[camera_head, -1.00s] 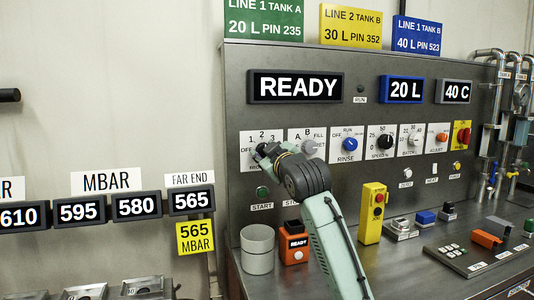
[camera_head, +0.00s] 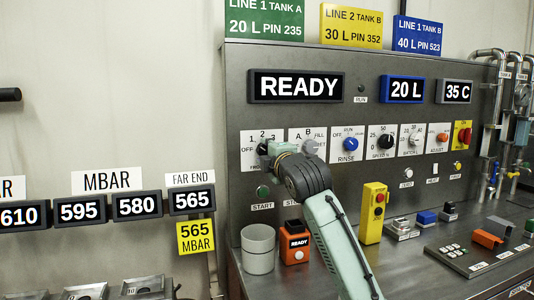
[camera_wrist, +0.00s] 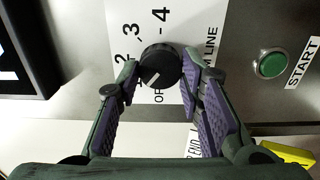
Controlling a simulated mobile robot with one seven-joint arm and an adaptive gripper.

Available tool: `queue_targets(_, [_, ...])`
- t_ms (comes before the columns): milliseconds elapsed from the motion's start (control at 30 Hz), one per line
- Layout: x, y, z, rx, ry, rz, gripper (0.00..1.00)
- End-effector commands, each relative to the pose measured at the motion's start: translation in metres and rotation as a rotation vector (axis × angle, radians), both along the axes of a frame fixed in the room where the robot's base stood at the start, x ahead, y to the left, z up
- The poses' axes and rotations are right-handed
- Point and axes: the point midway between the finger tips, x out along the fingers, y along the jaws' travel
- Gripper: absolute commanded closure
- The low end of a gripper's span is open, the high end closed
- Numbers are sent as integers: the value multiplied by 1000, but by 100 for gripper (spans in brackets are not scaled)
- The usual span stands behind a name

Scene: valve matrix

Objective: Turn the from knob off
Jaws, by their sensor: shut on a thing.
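The from knob (camera_wrist: 160,62) is a black dial on a white label plate (camera_wrist: 195,25) in the wrist view. Its white mark points down and left, near the partly covered OFF lettering; I cannot tell its exact setting. My gripper (camera_wrist: 161,73) has one finger on each side of the knob and is shut on it. In the head view my gripper (camera_head: 269,150) is at the leftmost dial plate (camera_head: 247,138), where numbers run from OFF and the lower lettering is mostly covered.
A selector plate (camera_head: 313,135) is close to the right of my gripper. A green START button (camera_head: 263,191) is below, also in the wrist view (camera_wrist: 271,63). A grey cup (camera_head: 257,262) and an orange READY box (camera_head: 294,252) stand under my arm's left side.

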Motion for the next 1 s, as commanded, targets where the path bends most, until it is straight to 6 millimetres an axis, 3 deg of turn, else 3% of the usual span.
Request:
queue_targets(500, [0,-1,-1,-434,-140,-1,94])
queue_targets(1000, [0,-1,-1,-629,-204,-1,94])
